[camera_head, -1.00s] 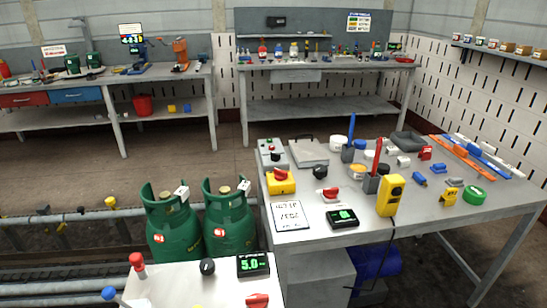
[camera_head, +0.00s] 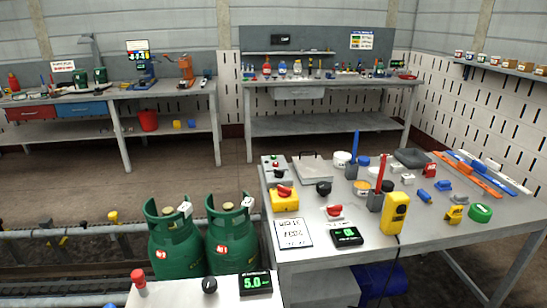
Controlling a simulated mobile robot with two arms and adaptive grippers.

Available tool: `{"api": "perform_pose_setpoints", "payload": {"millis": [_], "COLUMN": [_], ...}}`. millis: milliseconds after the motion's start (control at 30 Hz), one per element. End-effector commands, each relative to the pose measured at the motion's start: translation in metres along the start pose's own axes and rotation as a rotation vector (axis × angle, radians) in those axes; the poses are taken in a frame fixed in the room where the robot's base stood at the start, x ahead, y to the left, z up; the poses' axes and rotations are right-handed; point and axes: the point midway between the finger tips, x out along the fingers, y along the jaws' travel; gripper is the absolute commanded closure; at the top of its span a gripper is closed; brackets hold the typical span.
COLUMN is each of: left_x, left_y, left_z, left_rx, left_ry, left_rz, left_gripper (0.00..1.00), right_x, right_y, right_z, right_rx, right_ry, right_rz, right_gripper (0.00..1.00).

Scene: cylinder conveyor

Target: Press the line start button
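A small grey control box (camera_head: 275,170) stands at the left back corner of the right-hand grey table. It carries small red and green buttons on top, too small here to read any labels, and a black knob at its front. I cannot tell for sure which one is the line start button. A yellow box with a red switch (camera_head: 285,199) stands just in front of it. Neither of my grippers is in view.
Two green gas cylinders (camera_head: 231,236) stand by the conveyor rails (camera_head: 60,233), left of the grey table (camera_head: 440,238). A panel with a display reading 5.0 (camera_head: 256,283) is at the bottom edge. Back benches stand beyond open floor.

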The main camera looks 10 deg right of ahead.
Motion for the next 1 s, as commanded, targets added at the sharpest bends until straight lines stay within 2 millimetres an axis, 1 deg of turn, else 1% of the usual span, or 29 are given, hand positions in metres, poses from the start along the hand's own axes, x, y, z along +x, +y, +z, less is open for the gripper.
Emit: {"api": "perform_pose_setpoints", "payload": {"millis": [33, 133, 1000], "left_x": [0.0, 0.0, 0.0], "left_y": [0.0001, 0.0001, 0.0], "left_z": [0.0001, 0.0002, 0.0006], "left_rx": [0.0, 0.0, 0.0], "left_ry": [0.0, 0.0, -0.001], "left_rz": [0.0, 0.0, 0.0], "left_gripper": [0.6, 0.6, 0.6], "right_x": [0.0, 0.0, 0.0], "right_y": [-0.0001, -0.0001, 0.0], "right_z": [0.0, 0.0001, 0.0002], "right_rx": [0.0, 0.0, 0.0], "right_ry": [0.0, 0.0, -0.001], "right_rz": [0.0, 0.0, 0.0], "right_gripper": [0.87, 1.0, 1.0]}}
